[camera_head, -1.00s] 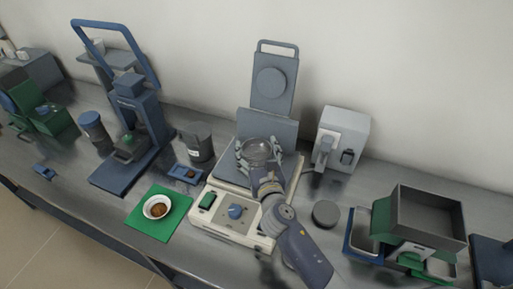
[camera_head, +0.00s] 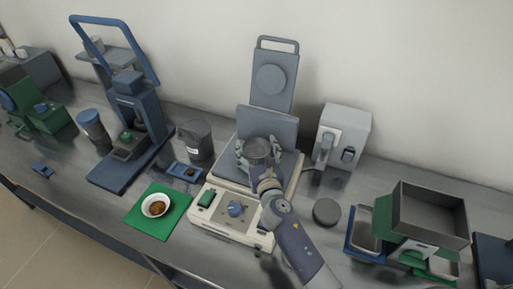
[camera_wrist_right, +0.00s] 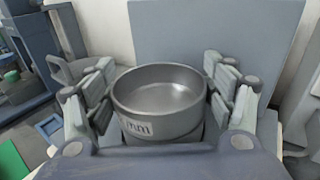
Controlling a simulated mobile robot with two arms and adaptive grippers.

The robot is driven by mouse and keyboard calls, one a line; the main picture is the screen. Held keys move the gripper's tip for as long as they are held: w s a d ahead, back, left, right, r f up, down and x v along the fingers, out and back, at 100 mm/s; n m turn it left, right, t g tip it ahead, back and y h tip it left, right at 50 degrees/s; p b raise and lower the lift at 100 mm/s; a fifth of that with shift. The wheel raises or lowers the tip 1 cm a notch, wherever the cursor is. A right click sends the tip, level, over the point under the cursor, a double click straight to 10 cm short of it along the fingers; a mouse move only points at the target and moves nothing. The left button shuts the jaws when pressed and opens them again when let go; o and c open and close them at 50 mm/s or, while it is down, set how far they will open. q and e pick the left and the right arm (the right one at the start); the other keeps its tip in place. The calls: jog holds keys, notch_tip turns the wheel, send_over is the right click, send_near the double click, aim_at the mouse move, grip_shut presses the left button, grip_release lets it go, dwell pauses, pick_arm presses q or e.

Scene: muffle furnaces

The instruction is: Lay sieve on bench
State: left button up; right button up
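The sieve (camera_head: 258,148) is a round grey metal ring with a bright floor. It stands upright over the plate of the beige machine (camera_head: 225,228) in the head view. In the right wrist view the sieve (camera_wrist_right: 160,100) shows a label ending in "mm", with a darker round part just below it. My right gripper (camera_head: 259,150) has its fingers on both sides of the sieve. The pads lie close to its wall, and I cannot tell whether they press on it. The fingers also show in the wrist view (camera_wrist_right: 160,85). My left gripper is not in view.
The bench (camera_head: 300,228) has some bare room right of the machine, near a dark round disc (camera_head: 327,211). A grey open-topped hopper (camera_head: 428,215) stands at right, a grey box device (camera_head: 343,135) behind. A white bowl (camera_head: 156,206) sits on a green mat (camera_head: 145,222) at left.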

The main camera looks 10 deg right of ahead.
jog(key=shift+o, duration=0.9)
